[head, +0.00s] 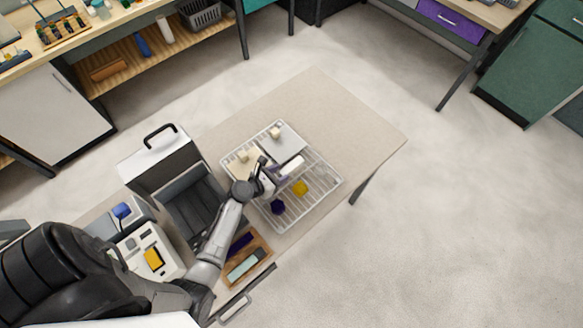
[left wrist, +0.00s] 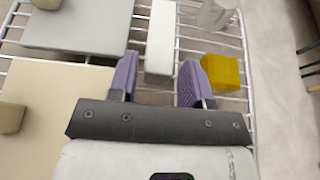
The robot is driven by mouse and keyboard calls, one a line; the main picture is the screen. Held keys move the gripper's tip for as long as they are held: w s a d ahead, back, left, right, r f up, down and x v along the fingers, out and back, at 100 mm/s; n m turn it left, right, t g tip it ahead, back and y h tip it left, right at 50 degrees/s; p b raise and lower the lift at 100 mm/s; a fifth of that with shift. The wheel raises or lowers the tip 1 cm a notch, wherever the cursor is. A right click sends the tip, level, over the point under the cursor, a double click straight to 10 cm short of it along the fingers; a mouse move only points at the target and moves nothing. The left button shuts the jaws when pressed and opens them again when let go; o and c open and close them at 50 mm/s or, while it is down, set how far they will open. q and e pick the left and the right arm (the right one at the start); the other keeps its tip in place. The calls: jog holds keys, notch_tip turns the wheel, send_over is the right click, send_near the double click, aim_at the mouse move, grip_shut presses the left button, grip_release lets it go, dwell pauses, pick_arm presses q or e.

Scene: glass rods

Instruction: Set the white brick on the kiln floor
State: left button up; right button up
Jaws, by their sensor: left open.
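The white brick (head: 292,167) lies on a white wire rack (head: 322,203) on the table. In the left wrist view the white brick (left wrist: 160,42) points away from me, its near end between my purple fingertips, with gaps on both sides. My left gripper (head: 276,172) is open and holds nothing; its fingers also show in the left wrist view (left wrist: 158,82). The kiln (head: 165,165) is a grey box with a handled lid raised, left of the rack. Its dark ribbed floor (head: 197,207) looks bare, and my left arm passes beside it. My right gripper is not in view.
A yellow block (head: 300,187) and a dark purple piece (head: 278,207) sit on the rack near the brick. A grey slab (left wrist: 85,28) and a cream slab (left wrist: 60,110) bear small cream blocks. A wooden tray (head: 263,259) stands in front. The table's far right part is clear.

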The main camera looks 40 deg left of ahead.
aim_at(285, 171)
pick_arm(q)
jog(key=shift+x, duration=2.3)
